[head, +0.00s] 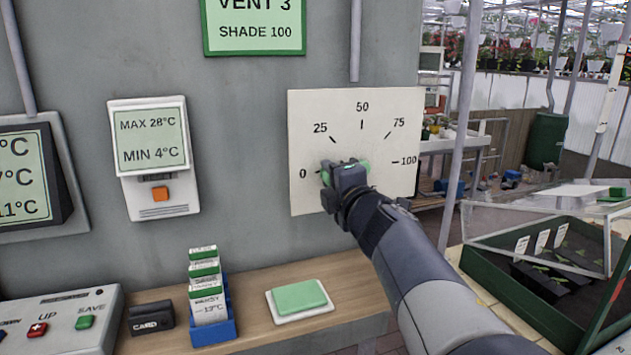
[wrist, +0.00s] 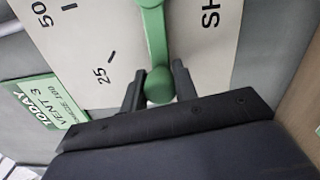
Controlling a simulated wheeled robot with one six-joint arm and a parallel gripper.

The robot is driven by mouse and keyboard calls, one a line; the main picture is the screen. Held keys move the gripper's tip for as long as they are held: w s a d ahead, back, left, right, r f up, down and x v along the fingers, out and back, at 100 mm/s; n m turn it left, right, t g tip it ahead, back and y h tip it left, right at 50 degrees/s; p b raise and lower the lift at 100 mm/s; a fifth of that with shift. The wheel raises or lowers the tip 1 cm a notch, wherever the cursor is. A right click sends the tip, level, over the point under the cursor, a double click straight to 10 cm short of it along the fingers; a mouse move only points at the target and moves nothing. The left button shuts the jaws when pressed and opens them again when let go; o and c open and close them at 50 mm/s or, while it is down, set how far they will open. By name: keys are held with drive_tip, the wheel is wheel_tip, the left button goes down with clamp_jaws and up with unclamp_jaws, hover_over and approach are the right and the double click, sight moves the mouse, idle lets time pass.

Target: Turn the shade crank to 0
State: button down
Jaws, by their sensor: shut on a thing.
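The shade crank is a green lever on a pale dial plate (head: 335,105) marked 0, 25, 50, 75 and 100. In the wrist view the crank arm (wrist: 155,35) runs down from its hub to a round green knob (wrist: 160,86). My gripper (head: 328,173) is shut on the knob, with one dark finger on each side (wrist: 157,85). The crank points left, about at the 0 mark. My gripper hides much of the crank in the head view, and the 0 mark is out of sight in the wrist view.
A green-framed sign (head: 254,28) above reads VENT 3, SHADE 100. A thermometer (head: 153,157) hangs to the left. Below, the wooden shelf (head: 255,335) holds a blue card holder (head: 214,328) and a green pad (head: 299,297). A planter box (head: 475,268) stands at right.

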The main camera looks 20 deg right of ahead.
drive_tip(key=shift+f, duration=0.25)
idle(0.3)
drive_tip(key=c, duration=1.1)
unclamp_jaws()
drive_tip(key=shift+s+r, duration=0.1)
drive_tip(key=s+p, duration=0.2)
drive_tip(key=s, duration=0.8)
drive_tip(key=shift+s+d+f, duration=0.2)
drive_tip(key=shift+s+f, duration=0.05)
drive_tip(key=shift+s, duration=0.1)
drive_tip(key=shift+w, duration=0.1)
drive_tip(key=w, duration=0.3)
drive_tip(key=w+b, duration=0.1)
drive_tip(key=w, duration=0.3)
drive_tip(key=w+b, duration=0.1)
drive_tip(key=w, duration=0.2)
drive_tip(key=shift+w+a+r, duration=0.2)
drive_tip(key=shift+w+r, duration=0.05)
drive_tip(key=shift+w, duration=0.05)
